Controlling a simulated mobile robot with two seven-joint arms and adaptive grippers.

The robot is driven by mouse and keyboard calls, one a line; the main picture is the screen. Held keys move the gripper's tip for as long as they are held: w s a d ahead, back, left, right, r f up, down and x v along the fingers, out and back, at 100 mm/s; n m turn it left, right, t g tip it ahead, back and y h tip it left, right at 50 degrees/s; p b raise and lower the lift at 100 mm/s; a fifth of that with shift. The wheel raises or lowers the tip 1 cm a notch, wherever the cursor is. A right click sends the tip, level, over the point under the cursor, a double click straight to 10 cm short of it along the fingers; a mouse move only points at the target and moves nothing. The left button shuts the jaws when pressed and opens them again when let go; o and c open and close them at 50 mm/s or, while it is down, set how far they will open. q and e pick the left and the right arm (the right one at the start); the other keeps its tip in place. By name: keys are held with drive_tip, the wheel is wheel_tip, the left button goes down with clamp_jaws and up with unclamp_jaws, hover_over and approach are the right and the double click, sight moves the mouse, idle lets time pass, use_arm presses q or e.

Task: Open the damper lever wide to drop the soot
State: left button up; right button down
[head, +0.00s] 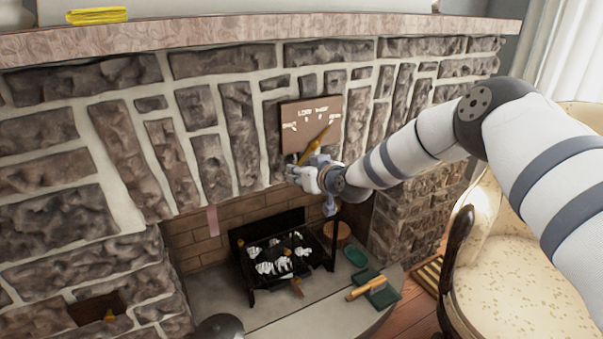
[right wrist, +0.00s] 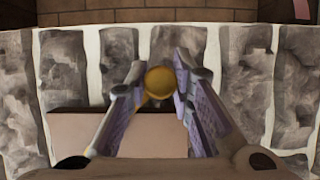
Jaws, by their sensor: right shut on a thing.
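The damper lever (head: 317,142) is brass-coloured. In the head view it slants up and to the right across a brown plaque (head: 297,112) with white lettering, too small to read, on the stone chimney front. My right gripper (head: 304,172) is at the lever's lower end, just below the plaque. In the right wrist view the lever's round brass end (right wrist: 159,83) sits between the two fingers of my right gripper (right wrist: 158,88), which is shut on it. The plaque (right wrist: 80,132) shows behind the fingers. No soot can be made out. My left gripper is not in view.
Below is the firebox with a black grate (head: 250,272) holding pale, ash-like pieces. A pink strip (head: 212,220) hangs at the opening's left. A green pan (head: 384,294) with a wooden-handled tool lies on the hearth. An armchair (head: 510,270) stands at right; the mantel (head: 250,28) runs above.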

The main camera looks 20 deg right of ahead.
drive_tip(key=shift+s+a+f, duration=0.1)
drive_tip(key=shift+f, duration=0.15)
drive_tip(key=c, duration=1.4)
unclamp_jaws()
drive_tip(key=shift+r, duration=0.15)
drive_tip(key=shift+r, duration=0.1)
drive_tip(key=v, duration=1.2)
